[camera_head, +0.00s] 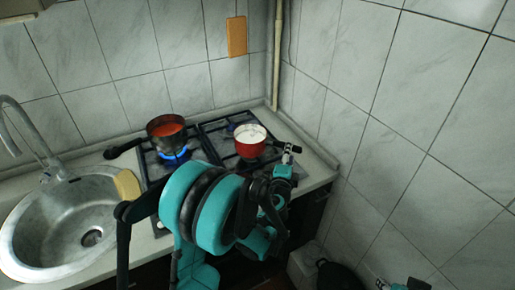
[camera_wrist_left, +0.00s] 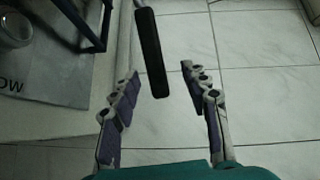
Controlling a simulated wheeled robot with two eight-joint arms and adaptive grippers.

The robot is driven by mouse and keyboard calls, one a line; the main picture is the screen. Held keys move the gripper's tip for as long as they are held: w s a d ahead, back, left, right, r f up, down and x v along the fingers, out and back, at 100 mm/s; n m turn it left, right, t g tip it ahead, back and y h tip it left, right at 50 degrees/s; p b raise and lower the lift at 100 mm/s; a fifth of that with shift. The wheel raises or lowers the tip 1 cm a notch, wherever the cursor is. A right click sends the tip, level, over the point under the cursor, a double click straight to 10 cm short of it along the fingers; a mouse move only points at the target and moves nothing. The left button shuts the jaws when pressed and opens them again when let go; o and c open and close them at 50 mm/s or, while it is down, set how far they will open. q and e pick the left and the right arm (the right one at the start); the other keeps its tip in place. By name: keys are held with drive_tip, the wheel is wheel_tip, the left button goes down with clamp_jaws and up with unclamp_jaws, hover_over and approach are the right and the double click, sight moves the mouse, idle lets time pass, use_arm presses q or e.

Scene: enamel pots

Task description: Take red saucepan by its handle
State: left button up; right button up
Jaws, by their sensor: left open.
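The red saucepan (camera_head: 249,147), pale inside, stands on the right side of the gas stove. My left gripper (camera_head: 287,159) is at the stove's right edge beside the pan, partly hidden behind my own arm. In the left wrist view a black handle (camera_wrist_left: 151,50) on a thin metal rod reaches in from the top. The open left fingers (camera_wrist_left: 159,73) stand on either side of the handle's lower end, with gaps showing. In the head view the handle is hard to make out near the gripper. Part of my right arm shows at the bottom right edge.
A dark pot (camera_head: 160,121) with red contents sits over a lit blue flame, its black handle (camera_head: 123,148) pointing left. A sink (camera_head: 30,250) with a yellow sponge (camera_head: 127,185) is at the left. A tiled wall (camera_head: 420,130) stands close on the right.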

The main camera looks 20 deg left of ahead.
use_arm(q)
drive_tip(key=w, duration=0.1)
drive_tip(key=w+b, duration=0.1)
drive_tip(key=w+f, duration=0.1)
drive_tip(key=shift+w+a, duration=0.5)
drive_tip(key=shift+w, duration=0.25)
drive_tip(key=shift+r, duration=0.1)
clamp_jaws()
drive_tip(key=shift+r, duration=0.15)
